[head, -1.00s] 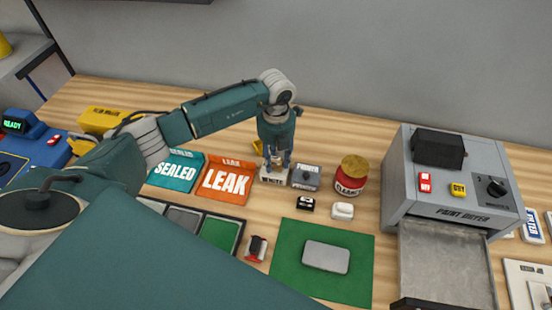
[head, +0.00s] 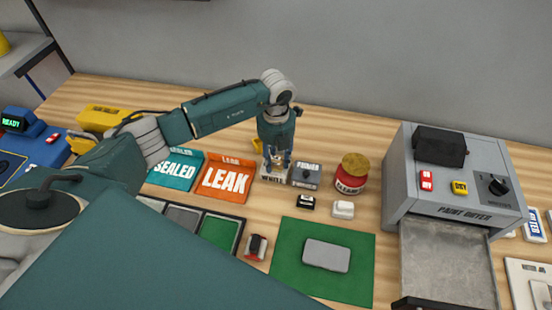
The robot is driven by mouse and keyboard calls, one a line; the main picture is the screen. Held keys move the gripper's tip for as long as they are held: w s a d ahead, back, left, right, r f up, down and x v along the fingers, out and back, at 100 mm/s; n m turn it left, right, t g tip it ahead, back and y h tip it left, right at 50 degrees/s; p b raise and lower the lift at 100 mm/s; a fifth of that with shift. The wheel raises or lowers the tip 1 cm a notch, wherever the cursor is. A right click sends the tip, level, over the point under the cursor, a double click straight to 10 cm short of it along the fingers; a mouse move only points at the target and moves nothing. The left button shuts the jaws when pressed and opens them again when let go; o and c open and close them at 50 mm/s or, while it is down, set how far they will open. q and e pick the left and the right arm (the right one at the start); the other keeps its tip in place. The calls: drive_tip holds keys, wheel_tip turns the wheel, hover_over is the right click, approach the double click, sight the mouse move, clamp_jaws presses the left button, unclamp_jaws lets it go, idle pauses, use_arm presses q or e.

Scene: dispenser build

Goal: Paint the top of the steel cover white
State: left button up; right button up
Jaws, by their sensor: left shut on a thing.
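The steel cover (head: 326,255) is a grey rounded plate lying flat on the green mat (head: 290,285). The block labelled WHITE (head: 271,180) stands farther back on the table, just right of the LEAK tray. My left gripper (head: 275,160) points down over this block and is shut on its upper part. The fingers and wrist hide what they grip, and I cannot tell whether the block is lifted. My right gripper is not in view.
A grey PRIMER block (head: 306,175) stands close right of the gripper, then a red CLEANER jar (head: 351,174). The paint dryer (head: 455,190) is at right. The SEALED (head: 175,169) and LEAK (head: 226,180) trays lie left. Small black (head: 305,202) and white (head: 343,209) blocks sit behind the mat.

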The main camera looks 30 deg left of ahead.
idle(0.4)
use_arm(q)
drive_tip(key=shift+r+p, duration=2.4)
drive_tip(key=shift+r, duration=1.1)
drive_tip(key=shift+f, duration=0.15)
wheel_tip(320, 180, down, 6)
drive_tip(key=b, duration=0.5)
drive_tip(key=shift+f+b, duration=0.45)
